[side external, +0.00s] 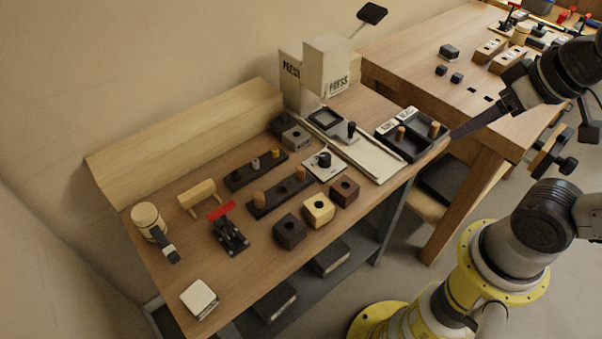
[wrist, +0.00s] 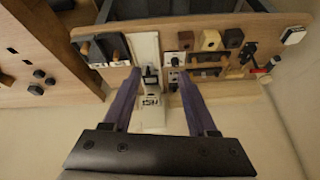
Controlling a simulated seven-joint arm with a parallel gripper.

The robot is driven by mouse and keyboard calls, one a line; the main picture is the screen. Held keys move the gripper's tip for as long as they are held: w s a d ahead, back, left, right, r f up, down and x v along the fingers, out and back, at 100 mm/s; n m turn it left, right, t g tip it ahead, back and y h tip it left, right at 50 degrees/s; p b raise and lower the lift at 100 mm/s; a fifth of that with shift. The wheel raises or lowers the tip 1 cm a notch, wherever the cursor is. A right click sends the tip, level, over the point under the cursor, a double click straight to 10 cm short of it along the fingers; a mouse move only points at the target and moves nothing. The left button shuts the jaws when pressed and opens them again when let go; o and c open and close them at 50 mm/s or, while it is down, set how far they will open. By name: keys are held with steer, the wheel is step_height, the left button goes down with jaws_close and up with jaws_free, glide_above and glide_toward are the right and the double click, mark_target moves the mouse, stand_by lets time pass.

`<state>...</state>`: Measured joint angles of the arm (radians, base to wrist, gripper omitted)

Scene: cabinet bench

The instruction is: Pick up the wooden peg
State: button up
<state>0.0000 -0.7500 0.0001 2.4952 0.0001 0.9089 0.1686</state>
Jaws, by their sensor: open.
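Several wooden pegs are in view, and I cannot tell which one the task means. More pegs (side external: 259,198) stand in the long dark block (side external: 283,194). My gripper (side external: 456,134) reaches in from the right, its dark purple fingers pointing toward the tray's right end. In the wrist view my gripper (wrist: 158,72) has its fingers wide apart with nothing held. The tray (wrist: 100,47) appears there left of the fingers.
Cube blocks with holes (side external: 318,209), a red-handled clamp (side external: 228,228) and a round jar (side external: 147,219) occupy the bench. A second bench (side external: 430,45) stands behind at the right. The bench's front left has free room.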

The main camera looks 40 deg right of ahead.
step_height(320, 180, up, 4)
steer(key=w+m, duration=0.3)
steer(key=m, duration=0.1)
steer(key=m+g, duration=0.6)
steer(key=m, duration=0.4)
glide_above(301, 168)
step_height(301, 168, down, 15)
steer(key=f, duration=0.7)
steer(key=shift+d, duration=0.3)
steer(key=shift+a+f, duration=0.15)
steer(key=shift+f, duration=1.35)
steer(key=shift+a+f, duration=0.15)
steer(key=shift+f, duration=1.35)
jaws_close()
